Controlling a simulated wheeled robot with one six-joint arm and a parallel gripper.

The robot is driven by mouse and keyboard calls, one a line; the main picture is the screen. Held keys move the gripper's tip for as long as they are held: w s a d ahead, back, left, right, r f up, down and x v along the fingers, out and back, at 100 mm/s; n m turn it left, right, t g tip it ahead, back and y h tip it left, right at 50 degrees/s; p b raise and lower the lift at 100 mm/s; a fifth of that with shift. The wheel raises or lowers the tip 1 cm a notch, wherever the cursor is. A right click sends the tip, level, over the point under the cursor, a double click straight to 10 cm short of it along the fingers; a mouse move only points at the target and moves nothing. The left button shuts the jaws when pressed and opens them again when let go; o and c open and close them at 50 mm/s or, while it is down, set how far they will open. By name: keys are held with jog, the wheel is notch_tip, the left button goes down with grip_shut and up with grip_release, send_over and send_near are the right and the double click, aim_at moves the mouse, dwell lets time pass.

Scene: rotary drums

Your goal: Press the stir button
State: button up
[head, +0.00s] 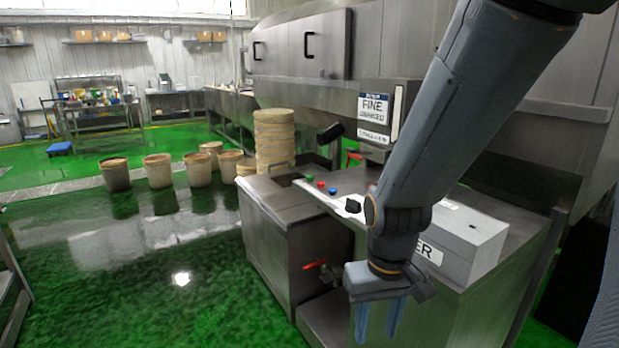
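A light control strip (342,203) runs along the top of the steel machine (290,235). On it are a green button (309,179), a red button (320,184), a blue button (332,191) and a black knob (353,205). No label is readable, so I cannot tell which is the stir button. My gripper (378,325) points down in front of the machine, lower than the strip and to the right of the buttons. Its two blue fingers are apart with nothing between them. My arm hides part of the machine's top.
A grey box (470,240) stands on the machine top right of my arm. A red-handled valve (318,265) sticks out from the front. A "FINE" sign (375,108) stands behind. Stacked round sieves (274,140) and several tubs (158,171) are at left. The green floor at left is open.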

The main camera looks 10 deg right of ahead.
grip_shut()
dwell(1.5)
